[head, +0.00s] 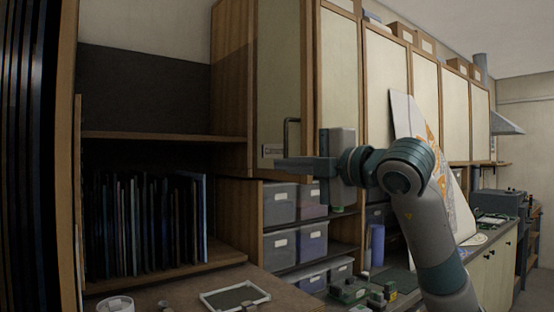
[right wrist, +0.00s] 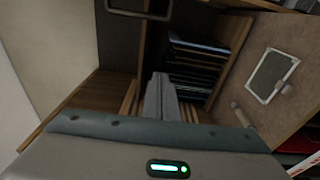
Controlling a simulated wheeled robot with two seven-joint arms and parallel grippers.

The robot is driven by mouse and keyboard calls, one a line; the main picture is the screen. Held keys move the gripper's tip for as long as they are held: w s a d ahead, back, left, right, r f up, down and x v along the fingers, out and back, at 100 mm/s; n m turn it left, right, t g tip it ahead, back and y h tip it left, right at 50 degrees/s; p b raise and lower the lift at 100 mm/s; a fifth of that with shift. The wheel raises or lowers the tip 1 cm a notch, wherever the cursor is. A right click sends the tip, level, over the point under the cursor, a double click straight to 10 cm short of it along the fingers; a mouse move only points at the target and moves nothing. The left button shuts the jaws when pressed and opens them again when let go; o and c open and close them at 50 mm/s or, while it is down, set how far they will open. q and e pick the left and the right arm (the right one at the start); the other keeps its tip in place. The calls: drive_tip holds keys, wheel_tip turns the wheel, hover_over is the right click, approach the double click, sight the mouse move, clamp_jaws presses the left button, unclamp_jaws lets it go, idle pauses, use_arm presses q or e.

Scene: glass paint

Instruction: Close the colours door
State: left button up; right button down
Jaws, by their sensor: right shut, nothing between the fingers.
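My right gripper (head: 279,163) is shut and empty, pointing left across the lower part of the door, just below the handle. Contact with the door cannot be made out. In the right wrist view the closed fingers (right wrist: 160,80) point up, with the handle (right wrist: 140,12) beyond them. My left gripper is out of view.
A shelf of dark upright glass sheets (head: 150,220) stands at the left. Grey bins (head: 281,204) sit beneath the cabinet. A framed tablet (head: 234,297) and a white jar (head: 116,304) lie on the bench. More cream doors (head: 385,85) run to the right, with a leaning painted panel (head: 405,118).

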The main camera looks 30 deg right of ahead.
drive_tip(key=d, duration=0.1)
drive_tip(key=d+r+m+h, duration=0.1)
drive_tip(key=shift+s+d+r+m+h, duration=0.2)
drive_tip(key=shift+s+d+m+h, duration=0.1)
drive_tip(key=shift+s, duration=0.1)
drive_tip(key=shift+w, duration=0.1)
drive_tip(key=w+a+p, duration=0.1)
drive_tip(key=w+p, duration=0.5)
drive_tip(key=w, duration=0.4)
drive_tip(key=d, duration=0.2)
drive_tip(key=s+d+p, duration=0.1)
drive_tip(key=shift+d+p, duration=0.3)
drive_tip(key=shift+d, duration=0.05)
drive_tip(key=shift+s+d, duration=0.1)
drive_tip(key=shift+d, duration=0.05)
